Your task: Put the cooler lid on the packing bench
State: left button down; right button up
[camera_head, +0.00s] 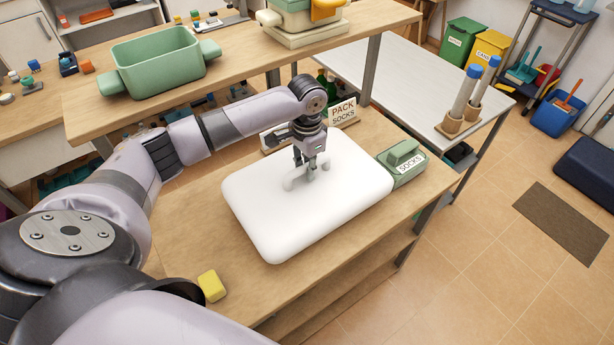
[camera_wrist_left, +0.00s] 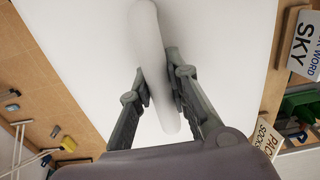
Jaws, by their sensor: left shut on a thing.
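The cooler lid (camera_head: 275,215) is a large white rounded slab with a raised handle on top. It is over the packing bench (camera_head: 190,225), a wooden bench; whether it touches the top I cannot tell. My left gripper (camera_head: 311,172) is shut on the lid's handle, its fingers on either side of the white bar. The handle (camera_wrist_left: 152,60) fills the space between the fingers in the left wrist view, with the lid's white top (camera_wrist_left: 225,50) behind it. My right gripper is not in view.
A PACK SOCKS sign (camera_head: 342,111) stands behind. A yellow block (camera_head: 211,286) lies near the front left. A green open tub (camera_head: 157,65) sits on the higher shelf behind.

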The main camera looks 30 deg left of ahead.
pick_arm(q)
notch_tip(320, 180, down, 4)
jog(key=shift+r, duration=0.25)
jog(key=shift+f, duration=0.1)
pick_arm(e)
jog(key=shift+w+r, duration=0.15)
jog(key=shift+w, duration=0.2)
pick_arm(q)
jog(key=shift+f, duration=0.15)
jog(key=c, duration=1.5)
grip_release()
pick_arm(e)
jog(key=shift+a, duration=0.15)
pick_arm(q)
notch_tip(320, 180, up, 12)
jog(key=shift+r+b, duration=0.15)
jog(key=shift+b, duration=0.2)
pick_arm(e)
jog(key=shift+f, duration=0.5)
